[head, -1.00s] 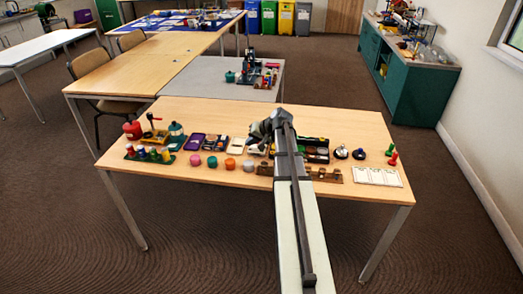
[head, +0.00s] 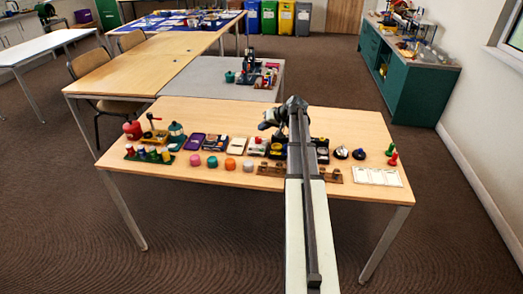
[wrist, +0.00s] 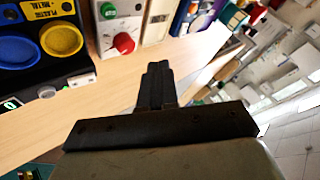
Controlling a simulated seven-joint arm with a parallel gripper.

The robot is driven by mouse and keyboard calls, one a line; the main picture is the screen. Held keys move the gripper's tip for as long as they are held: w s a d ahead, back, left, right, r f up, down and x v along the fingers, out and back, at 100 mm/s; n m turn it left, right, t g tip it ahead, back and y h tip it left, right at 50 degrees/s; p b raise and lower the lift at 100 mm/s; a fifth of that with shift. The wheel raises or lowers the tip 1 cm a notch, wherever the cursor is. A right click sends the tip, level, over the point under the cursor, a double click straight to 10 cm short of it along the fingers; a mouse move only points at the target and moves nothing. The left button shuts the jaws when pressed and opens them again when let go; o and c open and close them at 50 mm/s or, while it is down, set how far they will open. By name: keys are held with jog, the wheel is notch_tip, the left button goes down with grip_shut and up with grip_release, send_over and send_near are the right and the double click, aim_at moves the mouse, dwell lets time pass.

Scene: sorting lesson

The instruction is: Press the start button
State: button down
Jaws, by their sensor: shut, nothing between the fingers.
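A small pale control box (wrist: 118,30) with a round green button (wrist: 108,11) and a red knob (wrist: 123,42) shows at the top of the wrist view. No lettering marking a start button is readable. In the head view the box (head: 257,147) stands mid-table, just left of the black tray unit. My gripper (wrist: 157,72) is shut and empty, its fingers together. In the wrist view the fingers point toward the table, below and right of the box and apart from it. In the head view my gripper (head: 266,124) is above the back of the table.
A black unit with a blue dish (wrist: 18,50) and a yellow dish (wrist: 60,38), labelled plastic and metal, is left of the box. Coloured pots, small trays and wooden holders line the table (head: 230,112). The table's back strip is clear.

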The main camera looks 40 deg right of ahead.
aim_at(263, 150)
jog(key=shift+f, duration=4.1)
jog(key=shift+f, duration=0.2)
jog(key=shift+f, duration=0.25)
jog(key=shift+f, duration=0.45)
jog(key=shift+r, duration=0.9)
jog(key=shift+r, duration=2.5)
jog(key=shift+a, duration=0.1)
